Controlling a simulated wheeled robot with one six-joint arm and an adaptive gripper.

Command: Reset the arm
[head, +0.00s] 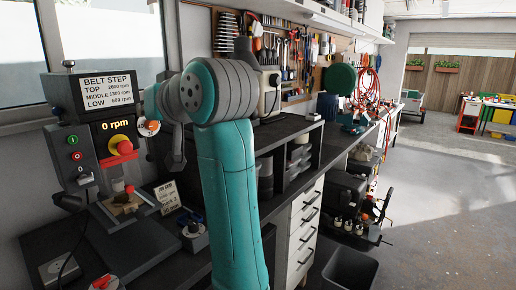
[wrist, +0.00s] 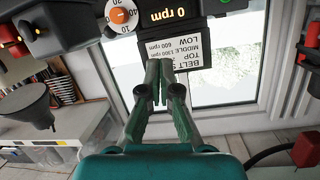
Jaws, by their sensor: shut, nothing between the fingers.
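My gripper (wrist: 160,78) shows in the wrist view with its two green fingers together and nothing between them. In that view its tips overlap the belt-step sign (wrist: 192,53) of a drill press, which appears upside down; I cannot tell the gap between them. In the head view my teal arm rises through the middle and bends at a grey and teal joint toward the drill press on the left. My gripper cannot be made out there.
A wooden piece (head: 124,206) lies below. A small label card (head: 167,196) stands on the workbench, near my arm. Drawers (head: 301,232) and a dark bin (head: 350,268) are right of my arm; open floor lies farther right.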

